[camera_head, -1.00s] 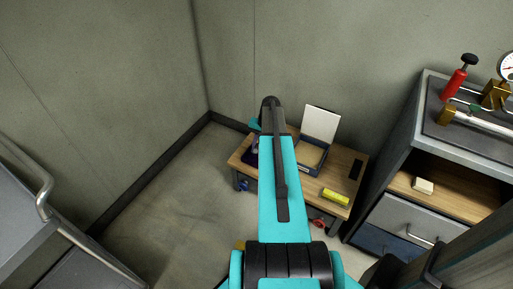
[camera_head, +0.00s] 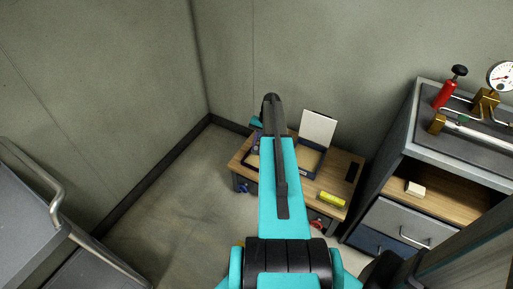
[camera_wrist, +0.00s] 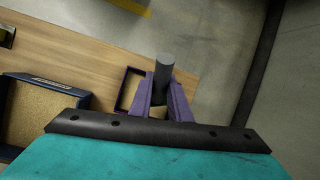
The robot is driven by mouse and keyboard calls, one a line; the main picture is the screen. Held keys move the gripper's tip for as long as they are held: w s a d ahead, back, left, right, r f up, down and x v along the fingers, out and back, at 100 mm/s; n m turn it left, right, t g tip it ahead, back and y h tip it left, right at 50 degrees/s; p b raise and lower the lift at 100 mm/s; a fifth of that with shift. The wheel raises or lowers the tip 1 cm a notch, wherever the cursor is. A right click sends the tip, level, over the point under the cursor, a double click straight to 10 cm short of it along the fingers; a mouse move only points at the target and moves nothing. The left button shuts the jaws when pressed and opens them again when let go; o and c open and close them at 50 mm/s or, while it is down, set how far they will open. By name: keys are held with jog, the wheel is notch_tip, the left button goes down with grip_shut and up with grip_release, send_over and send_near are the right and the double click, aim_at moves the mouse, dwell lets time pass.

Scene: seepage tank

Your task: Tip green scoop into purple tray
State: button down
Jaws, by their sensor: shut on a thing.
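My gripper (camera_wrist: 162,82) shows in the wrist view with two purple-looking fingers. They are shut on a dark grey cylinder (camera_wrist: 165,68), seemingly the scoop's handle. The scoop's green part cannot be made out; it may be hidden below the handle and fingers. A small tray with dark purple walls (camera_wrist: 124,88) stands on the wooden table, just left of and partly behind the fingers. Its floor looks tan. How high the held thing is above the tray cannot be told. In the head view, my own arm hides the gripper and most of the tray.
The wooden table (camera_head: 343,170) also holds a navy tray (camera_head: 309,159) with a raised white panel (camera_head: 317,128), and a yellow cylinder (camera_head: 331,199). A grey cabinet (camera_head: 400,215) with gauge fittings stands right. A metal cart (camera_head: 30,225) is at left. Floor between is clear.

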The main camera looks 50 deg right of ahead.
jog(key=shift+w+d+r+g+y+p, duration=0.35)
jog(key=shift+d+y+p, duration=0.15)
jog(key=shift+p, duration=0.45)
dwell(0.3)
jog(key=w+a+r+m+b, duration=0.1)
jog(key=w+a+r+b, duration=0.1)
jog(key=w+a+r, duration=0.8)
jog(key=w+a+r+n+p, duration=0.2)
jog(key=a+r+n, duration=0.1)
jog(key=a+r, duration=2.4)
jog(key=a+g, duration=0.1)
jog(key=a, duration=0.2)
jog(key=shift+a, duration=0.4)
jog(key=shift+d, duration=0.1)
